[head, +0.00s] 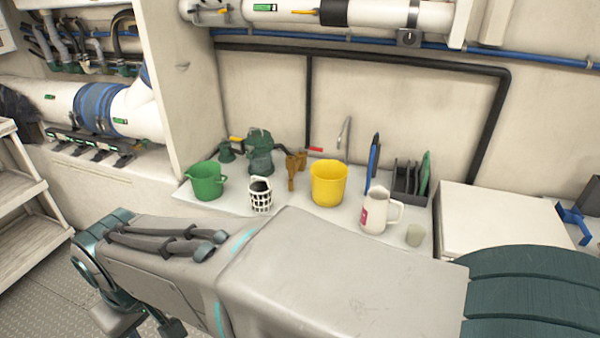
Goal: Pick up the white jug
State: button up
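The white jug (375,212) stands upright on the pale counter (330,222), right of centre in the head view. It has a pink-red label on its left side and its handle points right. The lower part of the picture is filled by grey and teal parts of my own body and arm, in front of the counter. I cannot make out my gripper's fingers anywhere in this view. Nothing is seen touching the jug.
A dark rack (408,183) and blue tool (373,160) stand behind the jug.

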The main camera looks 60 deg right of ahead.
aim_at(376, 204)
jog(key=z, duration=2.65)
jog(key=k, duration=1)
jog(key=z, duration=0.5)
jog(key=i, duration=1.3)
jog(key=u, duration=0.55)
